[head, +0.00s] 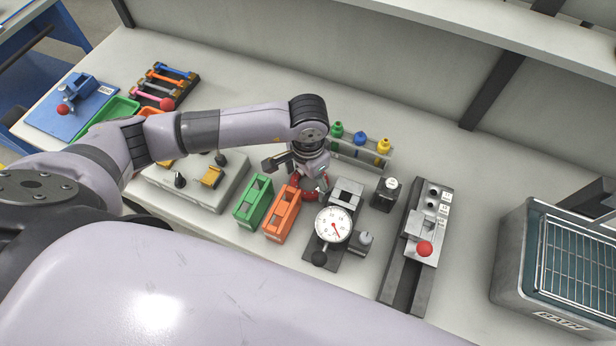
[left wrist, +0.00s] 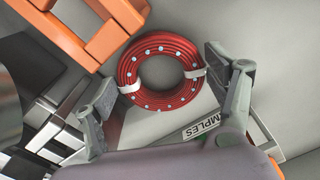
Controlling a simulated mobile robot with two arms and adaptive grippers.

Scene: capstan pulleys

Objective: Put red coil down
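The red coil (left wrist: 131,68) is a ring of wound red cable with pale dots and two white ties. In the left wrist view it lies flat beyond my left fingers, near the orange holder. In the head view the red coil (head: 322,185) is partly hidden under my left gripper (head: 298,168). In the left wrist view the fingers of my left gripper (left wrist: 160,98) stand wide apart on either side of the coil, with a gap at the left finger. Whether the right finger touches the coil is unclear. My right gripper is not in view.
An orange holder (head: 282,214) and a green holder (head: 253,202) stand left of the coil. A dial gauge (head: 333,225) is close in front on the right. A bottle rack (head: 345,150) stands behind. Bare bench shows to the right, before the bath (head: 520,260).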

